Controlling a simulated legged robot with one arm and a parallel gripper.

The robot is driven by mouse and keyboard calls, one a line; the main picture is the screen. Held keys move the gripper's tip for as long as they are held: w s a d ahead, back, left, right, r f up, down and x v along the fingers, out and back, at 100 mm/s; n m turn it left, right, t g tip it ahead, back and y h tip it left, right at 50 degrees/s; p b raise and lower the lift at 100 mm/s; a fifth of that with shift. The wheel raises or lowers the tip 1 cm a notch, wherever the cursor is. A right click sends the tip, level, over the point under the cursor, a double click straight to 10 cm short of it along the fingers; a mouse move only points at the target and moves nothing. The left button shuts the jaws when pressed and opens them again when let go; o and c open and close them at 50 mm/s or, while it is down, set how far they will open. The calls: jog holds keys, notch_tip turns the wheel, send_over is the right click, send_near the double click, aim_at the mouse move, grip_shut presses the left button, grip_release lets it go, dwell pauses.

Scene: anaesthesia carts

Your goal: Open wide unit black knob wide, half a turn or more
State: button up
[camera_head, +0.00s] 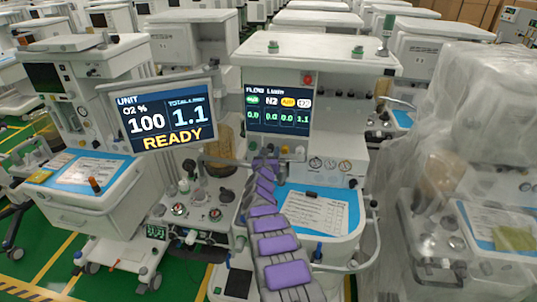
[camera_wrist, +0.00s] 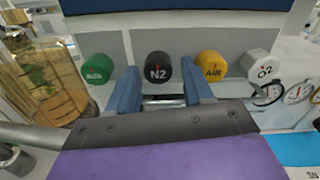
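The black N2 knob (camera_wrist: 158,67) sits in the row of knobs on the grey panel in the wrist view. It is round, with a small red mark and a white label. My gripper (camera_wrist: 162,88) has two blue fingers, one at each side below the knob. The fingers stand apart with a gap to the knob, and I cannot tell how far it reaches between them. In the head view my arm reaches up to the panel under the flow display (camera_head: 278,113), and my gripper (camera_head: 265,160) hides most of the knob row. The display reads N2 as 0.0.
A green knob (camera_wrist: 96,69) is left of the N2 knob; a yellow AIR knob (camera_wrist: 210,66) and a white O2 knob (camera_wrist: 258,66) are right. A glass canister (camera_wrist: 45,80) stands left. The ready screen (camera_head: 168,117) and a worktop with papers (camera_head: 318,212) flank my arm.

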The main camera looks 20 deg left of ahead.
jog(key=shift+d, duration=0.1)
jog(key=c, duration=0.3)
jog(key=shift+s+a, duration=0.15)
jog(key=shift+a, duration=0.05)
jog(key=c, duration=0.6)
jog(key=shift+o, duration=0.2)
jog(key=shift+f+n, duration=0.1)
jog(key=shift+n, duration=0.8)
jog(key=o, duration=1)
jog(key=shift+a, duration=0.15)
jog(key=shift+o, duration=0.2)
jog(key=shift+d, duration=0.2)
